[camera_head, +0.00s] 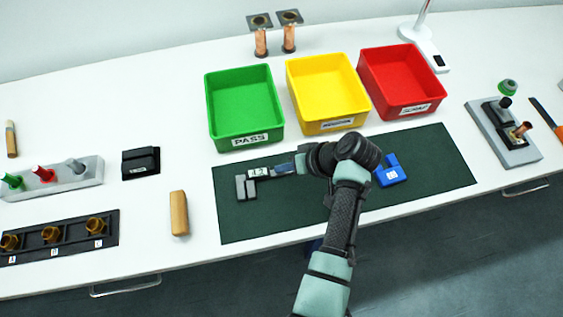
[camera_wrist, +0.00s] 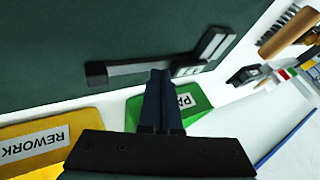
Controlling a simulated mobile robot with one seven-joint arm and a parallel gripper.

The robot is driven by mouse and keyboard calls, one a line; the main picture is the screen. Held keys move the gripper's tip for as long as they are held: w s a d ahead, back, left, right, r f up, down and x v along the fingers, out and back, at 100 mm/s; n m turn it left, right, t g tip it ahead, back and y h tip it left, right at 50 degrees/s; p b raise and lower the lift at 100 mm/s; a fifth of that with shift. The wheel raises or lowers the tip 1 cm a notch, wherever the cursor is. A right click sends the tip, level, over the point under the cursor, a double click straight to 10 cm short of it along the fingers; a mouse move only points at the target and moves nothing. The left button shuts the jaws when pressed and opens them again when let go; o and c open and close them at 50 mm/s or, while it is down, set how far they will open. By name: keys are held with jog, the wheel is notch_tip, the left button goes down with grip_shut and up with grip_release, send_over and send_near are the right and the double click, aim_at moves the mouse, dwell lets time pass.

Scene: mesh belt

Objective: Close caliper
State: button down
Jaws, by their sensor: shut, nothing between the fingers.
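The caliper (camera_head: 250,187) lies on the dark green mat (camera_head: 430,160), with grey jaws at its left end and a small display. In the wrist view the caliper (camera_wrist: 140,68) shows its beam, display and two jaws close together at the right; whether they touch is hard to tell. My gripper (camera_head: 279,169) is at the caliper's beam, right of the display, and covers part of it. In the wrist view my gripper (camera_wrist: 161,74) has its fingers together and empty, tips overlapping the beam near the display. Contact cannot be told.
Green PASS (camera_head: 250,138), yellow REWORK (camera_head: 335,122) and red (camera_head: 408,108) bins stand behind the mat. A blue block (camera_head: 390,172) lies on the mat, right of my wrist. The mat's front is clear.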

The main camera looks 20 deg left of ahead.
jog(key=shift+s+a, duration=0.25)
jog(key=shift+a, duration=0.1)
jog(key=shift+s+a+r+p, duration=0.1)
jog(key=shift+s+a+p, duration=0.45)
jog(key=shift+a, duration=0.25)
